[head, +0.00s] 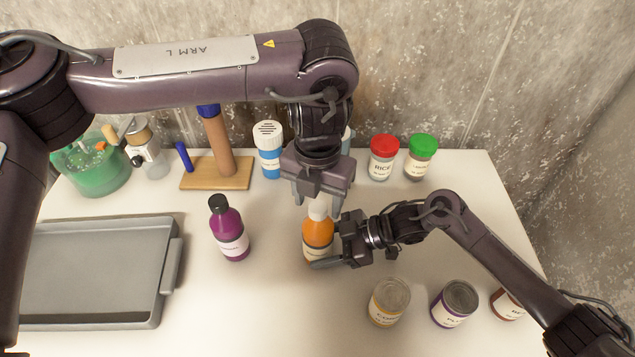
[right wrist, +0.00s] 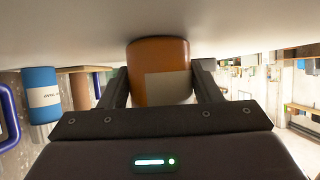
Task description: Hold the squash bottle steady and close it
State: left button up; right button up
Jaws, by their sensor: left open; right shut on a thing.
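An orange bottle (head: 318,232) with a pale label and a white top (head: 318,211) stands upright on the white table; its label is too small to read. My right gripper (head: 331,250) is shut on the bottle's body from the right. In the right wrist view the bottle (right wrist: 160,62) sits between the two fingers. My left gripper (head: 319,196) points down directly above the bottle, open, with its fingers on either side of the white top. I cannot tell whether they touch it, or whether the white top is a seated cap.
A purple bottle (head: 229,229) with a black cap stands left of the orange one. A grey tray (head: 172,262) lies further left. Several jars, including a red-lidded one (head: 383,158) and a yellow-labelled one (head: 389,302), stand behind and in front. A wooden stand (head: 200,178) is at the back.

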pick_arm(q)
notch_tip(320, 180, up, 12)
jog(key=shift+f, duration=0.25)
pick_arm(e)
jog(key=o, duration=1.2)
jog(key=shift+o, duration=0.2)
